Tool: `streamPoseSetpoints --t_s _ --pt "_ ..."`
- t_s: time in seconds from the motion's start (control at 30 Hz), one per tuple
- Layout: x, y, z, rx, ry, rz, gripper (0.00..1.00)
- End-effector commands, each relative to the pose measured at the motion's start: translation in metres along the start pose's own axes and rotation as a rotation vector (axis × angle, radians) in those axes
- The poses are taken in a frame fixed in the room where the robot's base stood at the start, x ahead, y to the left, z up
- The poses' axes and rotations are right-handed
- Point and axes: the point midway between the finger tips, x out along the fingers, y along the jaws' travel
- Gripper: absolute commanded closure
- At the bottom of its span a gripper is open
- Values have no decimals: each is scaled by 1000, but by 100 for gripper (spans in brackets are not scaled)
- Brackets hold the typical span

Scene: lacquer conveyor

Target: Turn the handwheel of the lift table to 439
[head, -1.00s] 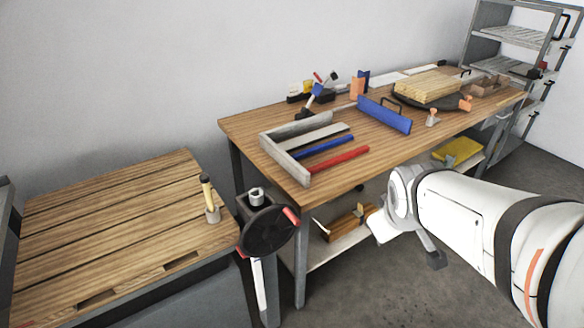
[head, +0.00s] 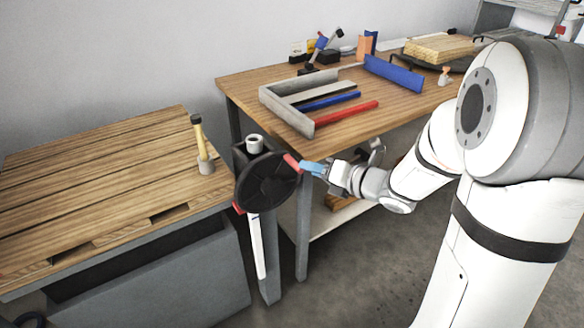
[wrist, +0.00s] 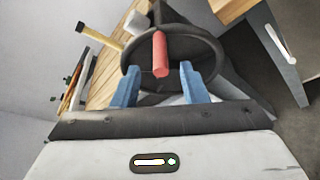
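The black handwheel (head: 268,182) is mounted on a grey post beside the wooden-topped lift table (head: 110,190). Its red handle (head: 291,163) sticks out at the wheel's upper right in the head view. In the wrist view the handwheel (wrist: 205,48) lies ahead, with the red handle (wrist: 160,55) pointing toward me. My gripper (head: 306,167) is at the handle's end in the head view. In the wrist view its two blue fingers (wrist: 162,80) are apart, one on each side of the handle's near end, with visible gaps. No readable number shows.
A hammer-like tool (head: 201,143) stands near the lift table's right edge. The workbench (head: 225,85) behind holds a grey frame, blue and red bars and other items. Its front leg (head: 302,235) is close to the handwheel and my gripper.

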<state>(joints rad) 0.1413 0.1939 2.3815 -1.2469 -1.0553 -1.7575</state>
Motion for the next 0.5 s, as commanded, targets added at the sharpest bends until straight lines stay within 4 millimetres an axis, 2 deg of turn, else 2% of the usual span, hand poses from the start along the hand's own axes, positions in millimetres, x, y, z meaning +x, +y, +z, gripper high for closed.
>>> streamPoseSetpoints --t_s 0.3,0.5 --pt "50 0 0 2 1 -1 60" --pt "65 0 0 2 0 -2 60"
